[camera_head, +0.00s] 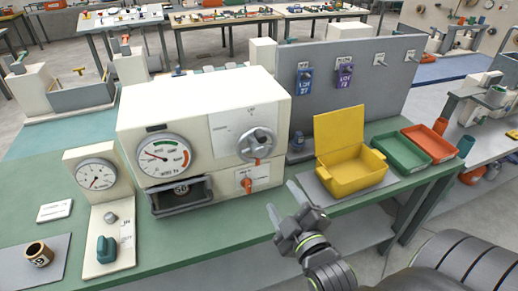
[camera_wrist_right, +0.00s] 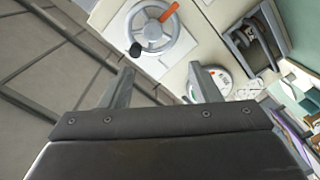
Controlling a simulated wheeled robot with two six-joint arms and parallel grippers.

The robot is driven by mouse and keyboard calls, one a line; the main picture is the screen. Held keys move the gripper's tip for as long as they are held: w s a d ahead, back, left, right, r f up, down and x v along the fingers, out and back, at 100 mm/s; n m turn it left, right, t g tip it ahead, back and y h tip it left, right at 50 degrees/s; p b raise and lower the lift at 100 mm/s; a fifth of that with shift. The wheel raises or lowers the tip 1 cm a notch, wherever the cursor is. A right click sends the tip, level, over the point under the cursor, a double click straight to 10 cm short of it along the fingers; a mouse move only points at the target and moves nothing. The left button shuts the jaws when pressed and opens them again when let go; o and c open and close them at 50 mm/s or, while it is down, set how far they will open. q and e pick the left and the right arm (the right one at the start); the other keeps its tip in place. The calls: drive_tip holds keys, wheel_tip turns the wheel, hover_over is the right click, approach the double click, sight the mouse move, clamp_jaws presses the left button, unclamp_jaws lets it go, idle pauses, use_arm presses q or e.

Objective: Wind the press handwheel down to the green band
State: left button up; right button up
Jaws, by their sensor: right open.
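The cream press (camera_head: 205,115) stands on the green bench. Its grey handwheel (camera_head: 260,141) is on the right of the front face, with an orange mark at its lower edge. It appears larger in the right wrist view (camera_wrist_right: 153,28), with an orange piece and a black knob. The dial (camera_head: 165,157) at the press's left has a green band at the top and orange-red at right; its red needle points left, outside the green. My right gripper (camera_head: 286,212) is open and empty, in front of and below the handwheel, apart from it. My left gripper is not in view.
An orange lever (camera_head: 247,184) sits below the handwheel. A yellow open box (camera_head: 350,172) is right of my gripper, beside green (camera_head: 392,154) and red (camera_head: 432,144) trays. A smaller gauge (camera_head: 96,175) stands left. Space before the press front is clear.

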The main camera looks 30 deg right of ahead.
drive_tip(key=p, duration=0.4)
approach(260, 153)
drive_tip(key=shift+n, duration=0.3)
drive_tip(key=x, duration=0.8)
drive_tip(key=shift+w, duration=0.1)
drive_tip(key=shift+w+d, duration=0.15)
drive_tip(key=shift+w, duration=0.4)
drive_tip(key=shift+c, duration=0.5)
drive_tip(key=c, duration=0.9)
